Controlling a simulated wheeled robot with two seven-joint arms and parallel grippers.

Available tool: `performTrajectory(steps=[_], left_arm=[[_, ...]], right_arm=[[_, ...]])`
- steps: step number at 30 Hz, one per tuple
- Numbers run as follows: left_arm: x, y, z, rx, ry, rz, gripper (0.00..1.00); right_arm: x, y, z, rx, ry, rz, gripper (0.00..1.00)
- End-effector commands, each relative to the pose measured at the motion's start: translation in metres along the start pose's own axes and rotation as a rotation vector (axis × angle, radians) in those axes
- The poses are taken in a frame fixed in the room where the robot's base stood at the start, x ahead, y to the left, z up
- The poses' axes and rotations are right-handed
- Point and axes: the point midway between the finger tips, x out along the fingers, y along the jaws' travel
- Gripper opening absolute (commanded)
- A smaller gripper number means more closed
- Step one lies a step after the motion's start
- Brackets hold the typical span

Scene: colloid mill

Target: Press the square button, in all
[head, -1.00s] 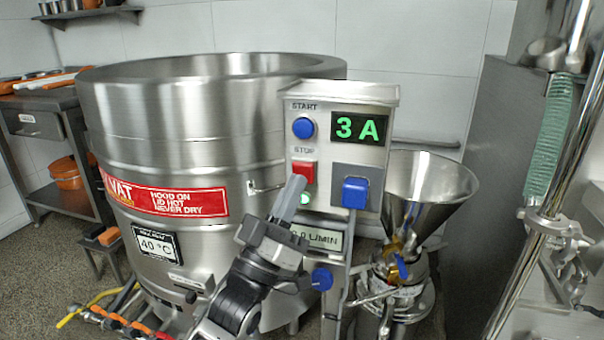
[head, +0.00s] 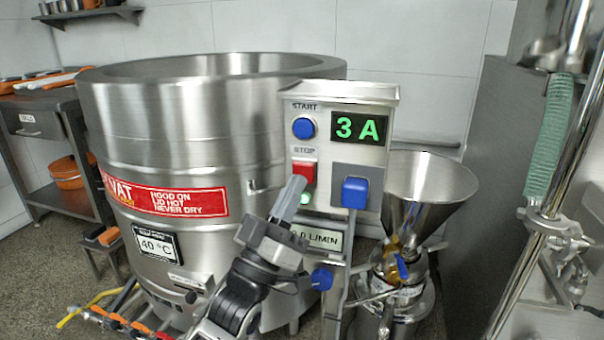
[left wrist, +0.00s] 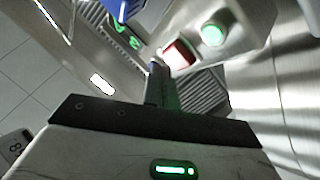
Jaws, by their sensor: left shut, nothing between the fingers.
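The red square button (head: 304,172) sits under the word STOP on the steel control box (head: 345,93). In the left wrist view the red button (left wrist: 178,54) is just above and right of my fingertips. My left gripper (head: 294,184) is shut and empty, its tips pointing up at the button's lower left edge. In the left wrist view the shut fingers (left wrist: 155,70) end beside the button; I cannot tell whether they touch it. My right gripper is in neither view.
Around the button are a round blue START button (head: 303,128), a green lamp (head: 304,198), a display (head: 358,128) reading 3 A and a blue plug-like block (head: 355,192). A steel vat (head: 200,110) stands behind left, a funnel (head: 430,190) at right.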

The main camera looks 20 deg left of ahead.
Motion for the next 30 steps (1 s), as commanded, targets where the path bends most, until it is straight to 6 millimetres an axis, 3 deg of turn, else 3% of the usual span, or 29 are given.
performTrajectory(steps=[30], left_arm=[[0.0064,-0.0047,0.0047,0.000,0.000,0.000,0.00]], right_arm=[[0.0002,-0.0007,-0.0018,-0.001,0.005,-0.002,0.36]])
